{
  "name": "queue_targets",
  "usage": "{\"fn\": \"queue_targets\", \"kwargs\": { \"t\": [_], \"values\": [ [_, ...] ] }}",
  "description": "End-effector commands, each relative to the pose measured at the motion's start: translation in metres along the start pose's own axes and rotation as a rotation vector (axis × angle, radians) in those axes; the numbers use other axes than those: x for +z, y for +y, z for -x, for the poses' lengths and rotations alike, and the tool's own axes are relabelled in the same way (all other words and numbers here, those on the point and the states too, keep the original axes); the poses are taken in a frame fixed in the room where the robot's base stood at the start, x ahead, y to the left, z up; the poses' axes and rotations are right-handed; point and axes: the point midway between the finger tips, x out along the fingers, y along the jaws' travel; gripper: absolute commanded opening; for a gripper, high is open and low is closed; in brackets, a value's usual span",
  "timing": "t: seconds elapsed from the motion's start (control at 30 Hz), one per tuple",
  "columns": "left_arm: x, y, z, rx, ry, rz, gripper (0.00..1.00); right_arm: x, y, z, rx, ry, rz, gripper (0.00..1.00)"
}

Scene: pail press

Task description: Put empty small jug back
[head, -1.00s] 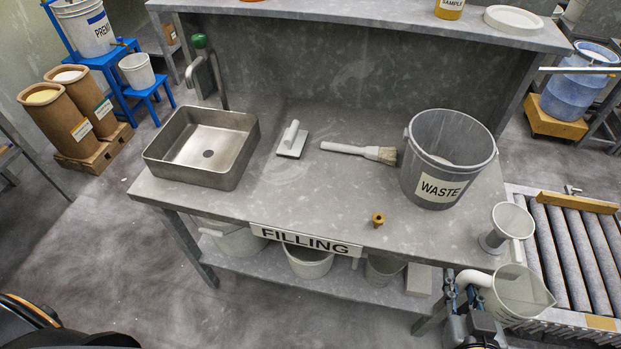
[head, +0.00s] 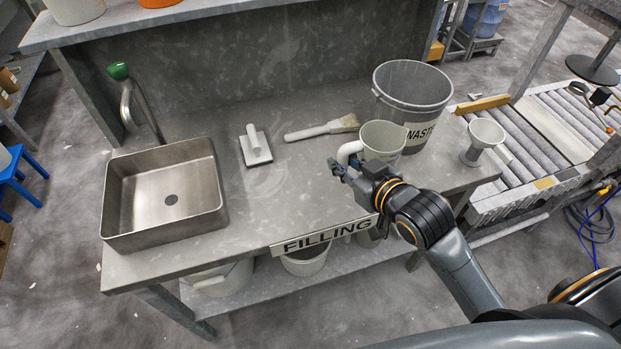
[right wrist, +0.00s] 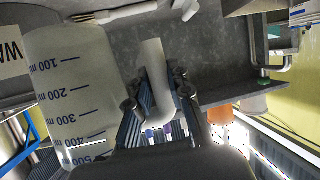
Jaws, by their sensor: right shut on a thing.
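The small jug (head: 384,142) is a pale, translucent jug with a light handle. It is roughly upright over the right part of the bench, in front of the waste bucket. Its inside looks pale, with no contents visible. My right gripper (head: 350,173) is shut on the jug's handle. In the right wrist view the handle (right wrist: 157,75) stands between the fingers (right wrist: 158,105), and the jug's wall (right wrist: 70,85) shows blue measuring marks on the left. Whether the jug's base touches the bench is hidden by my arm. My left gripper is not in view.
The grey waste bucket (head: 410,92) stands behind the jug. A pale funnel-like vessel (head: 484,137) is at the bench's right end. A brush (head: 322,130), a flat scraper (head: 255,147) and a steel sink (head: 165,195) lie leftward. Bare bench (head: 290,185) separates sink and gripper.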

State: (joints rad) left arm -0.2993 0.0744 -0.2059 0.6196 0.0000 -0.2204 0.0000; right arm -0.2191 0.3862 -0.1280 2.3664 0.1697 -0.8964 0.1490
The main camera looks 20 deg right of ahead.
Motion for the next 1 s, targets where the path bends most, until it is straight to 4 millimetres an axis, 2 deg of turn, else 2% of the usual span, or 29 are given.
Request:
{"fn": "queue_targets", "kwargs": {
  "t": [0.3,0.4,0.5,0.77,1.0],
  "values": [
    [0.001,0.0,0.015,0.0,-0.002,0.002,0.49,-0.001,-0.036,-0.078,-0.002,0.001,-0.003,0.0],
    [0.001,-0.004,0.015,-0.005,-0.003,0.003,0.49,0.017,-0.044,-0.1,-0.002,-0.003,-0.002,0.0],
    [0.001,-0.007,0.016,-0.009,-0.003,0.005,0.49,0.025,-0.049,-0.116,-0.001,0.0,-0.002,0.0],
    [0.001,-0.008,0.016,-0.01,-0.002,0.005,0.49,0.038,-0.057,-0.138,-0.001,0.001,-0.001,0.0],
    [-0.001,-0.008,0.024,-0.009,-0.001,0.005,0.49,0.065,-0.059,-0.148,0.0,0.0,0.0,0.0]
  ]
}}
